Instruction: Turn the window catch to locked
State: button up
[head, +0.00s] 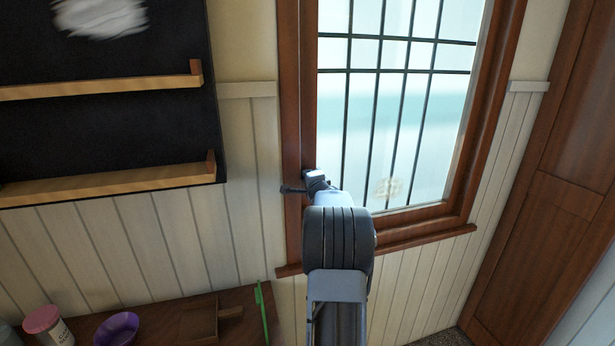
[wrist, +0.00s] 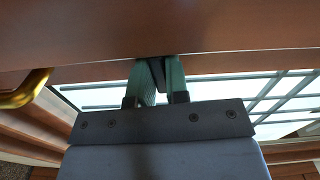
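The window (head: 405,85) has a brown wooden frame and dark bars over pale panes. My gripper (head: 310,183) is at the left jamb of the frame, low down. A small dark bar (head: 291,190) sticks out left at its tip; I cannot tell whether it is part of the catch. In the wrist view my gripper (wrist: 157,68) has green-grey fingers pointing at the wood, with a dark piece between them; whether they grip it is unclear. A curved brass piece (wrist: 25,90), likely the window catch's handle, is left of the fingers and apart from them.
A blackboard with wooden ledges (head: 110,187) hangs at the left. Below it a shelf (head: 170,310) holds a pink-lidded jar (head: 45,322), a purple bowl (head: 117,328), a wooden scoop (head: 200,318) and a green stick (head: 262,312). A brown door (head: 555,200) stands at the right.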

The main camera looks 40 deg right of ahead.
jog(key=o, duration=0.5)
jog(key=shift+s, duration=0.1)
jog(key=v, duration=0.6)
jog(key=shift+a, duration=0.1)
jog(key=shift+s, duration=0.1)
jog(key=b+v, duration=0.3)
jog(key=v, duration=1)
jog(key=shift+s+a+f, duration=0.1)
jog(key=shift+s+a, duration=0.15)
jog(key=shift+a, duration=0.05)
